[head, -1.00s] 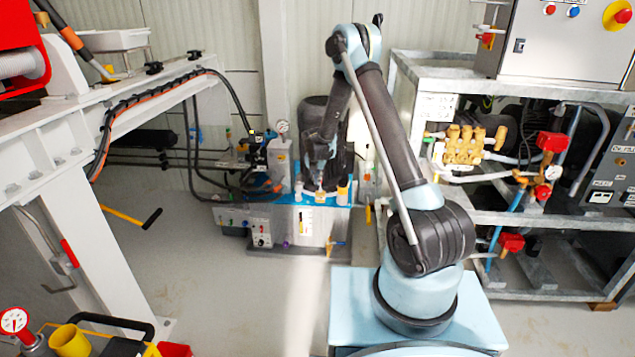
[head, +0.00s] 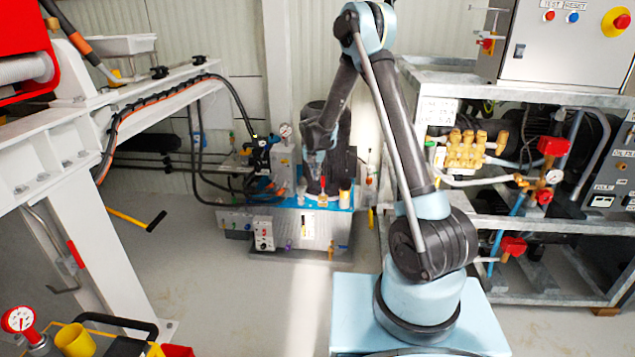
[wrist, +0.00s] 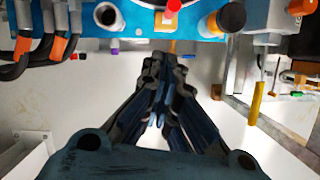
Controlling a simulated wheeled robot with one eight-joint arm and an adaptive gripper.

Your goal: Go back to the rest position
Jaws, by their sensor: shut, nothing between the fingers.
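My gripper (head: 316,186) hangs at the end of my raised, bent arm, in front of the hydraulic unit with the blue top (head: 345,208). In the wrist view my gripper (wrist: 160,75) shows its dark fingers drawn together, with nothing held. The blue top (wrist: 135,18) of the unit runs along the upper edge there, beyond the fingertips. A red-capped part (wrist: 174,6) and a dark cylinder with an orange ring (wrist: 210,24) stand on it. Part of the unit behind my forearm is hidden in the head view.
The triplex pump rack (head: 545,212) with brass fittings stands at right, under a grey control box (head: 570,50). A white steel beam frame (head: 60,150) fills the left. Yellow and red items (head: 75,340) sit at bottom left. The floor (head: 220,290) between is clear.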

